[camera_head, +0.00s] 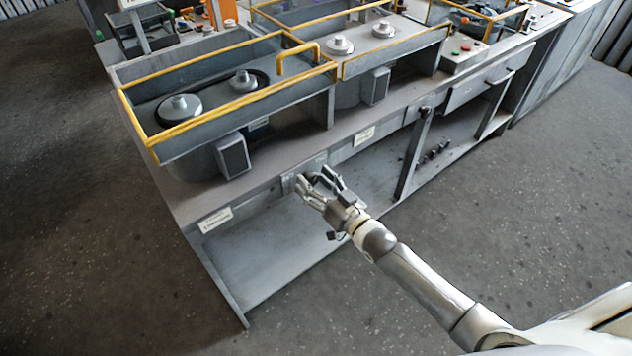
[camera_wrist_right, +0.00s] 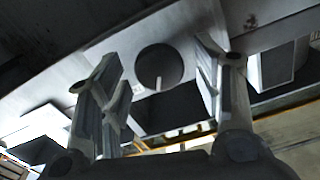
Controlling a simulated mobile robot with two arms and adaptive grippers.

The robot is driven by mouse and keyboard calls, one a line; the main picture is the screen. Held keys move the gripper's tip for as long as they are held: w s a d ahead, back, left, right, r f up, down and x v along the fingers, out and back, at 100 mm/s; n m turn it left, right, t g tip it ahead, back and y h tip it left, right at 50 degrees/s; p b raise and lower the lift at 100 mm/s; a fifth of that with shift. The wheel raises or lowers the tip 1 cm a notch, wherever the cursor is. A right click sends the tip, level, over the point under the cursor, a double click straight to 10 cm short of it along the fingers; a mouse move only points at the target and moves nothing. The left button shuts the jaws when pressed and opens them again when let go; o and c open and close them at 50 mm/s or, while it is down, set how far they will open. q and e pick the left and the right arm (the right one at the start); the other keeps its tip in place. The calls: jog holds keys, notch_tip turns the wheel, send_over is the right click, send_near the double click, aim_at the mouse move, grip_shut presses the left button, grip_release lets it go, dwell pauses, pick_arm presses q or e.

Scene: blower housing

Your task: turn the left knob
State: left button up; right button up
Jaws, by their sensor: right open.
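The knob (camera_wrist_right: 158,68) is a dark round disc with a short white mark, set in a light metal plate in the right wrist view. The mark points toward the bottom of that picture. My right gripper (camera_head: 313,180) is at the front edge of the bench in the head view, and its fingers hide most of the knob there. In the wrist view the fingers of my right gripper (camera_wrist_right: 158,60) are apart, one on each side of the knob, with visible gaps. I cannot tell how far the fingertips are from the plate. My left gripper is not in view.
The grey bench (camera_head: 285,170) carries yellow-railed housings (camera_head: 230,90) with round metal caps. White labels (camera_head: 215,220) mark its front edge. The floor in front is clear.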

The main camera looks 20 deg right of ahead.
jog(key=shift+c, duration=0.2)
jog(key=c, duration=1)
jog(key=shift+o, duration=0.2)
jog(key=n, duration=0.5)
jog(key=shift+a+p, duration=0.1)
jog(key=shift+p, duration=0.25)
jog(key=o, duration=1)
jog(key=shift+s, duration=0.1)
jog(key=v, duration=1.2)
